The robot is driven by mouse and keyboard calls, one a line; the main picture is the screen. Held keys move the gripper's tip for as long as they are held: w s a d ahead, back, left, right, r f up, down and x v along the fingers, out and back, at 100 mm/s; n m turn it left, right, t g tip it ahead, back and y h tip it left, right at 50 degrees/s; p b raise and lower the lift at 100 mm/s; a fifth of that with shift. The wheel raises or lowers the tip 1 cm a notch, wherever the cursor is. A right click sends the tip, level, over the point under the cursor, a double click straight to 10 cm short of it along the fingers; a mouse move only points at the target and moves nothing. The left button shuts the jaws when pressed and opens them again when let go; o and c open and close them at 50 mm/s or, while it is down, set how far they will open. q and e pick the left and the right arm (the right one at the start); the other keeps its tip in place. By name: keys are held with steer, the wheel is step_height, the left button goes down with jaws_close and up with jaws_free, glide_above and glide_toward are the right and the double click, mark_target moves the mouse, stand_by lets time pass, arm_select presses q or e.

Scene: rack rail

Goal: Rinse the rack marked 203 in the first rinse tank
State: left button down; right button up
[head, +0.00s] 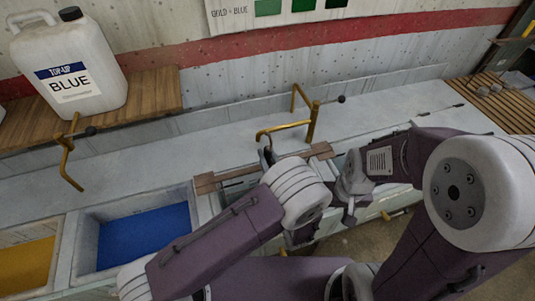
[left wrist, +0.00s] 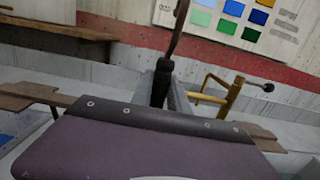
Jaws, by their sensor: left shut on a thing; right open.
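A rack shows mainly as a flat brown bar (head: 206,184) lying across a tank to the right of the blue one. The bar also shows in the left wrist view (left wrist: 32,91). No 203 mark is readable, and its lower part is hidden by my left arm. My left gripper (left wrist: 163,80) is shut on the rack's thin brown upright piece (left wrist: 179,32), above the bar. In the head view my left wrist covers most of this grip. My right gripper (head: 349,197) is open and empty, to the right of the rack. I cannot tell which tank is the first rinse.
A blue-filled tank (head: 145,236) and a yellow-filled tank (head: 25,268) lie at the left. Brass taps (head: 310,122) and (head: 66,160) stand behind the tanks. A white jug marked BLUE (head: 72,70) stands on a wooden shelf (head: 155,92). A slatted wooden board (head: 500,105) is at the right.

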arm_select(q)
steer(key=shift+r, duration=0.15)
steer(key=shift+s, duration=0.1)
steer(key=shift+v, duration=0.8)
steer(key=shift+x, duration=1.7)
stand_by(1.2)
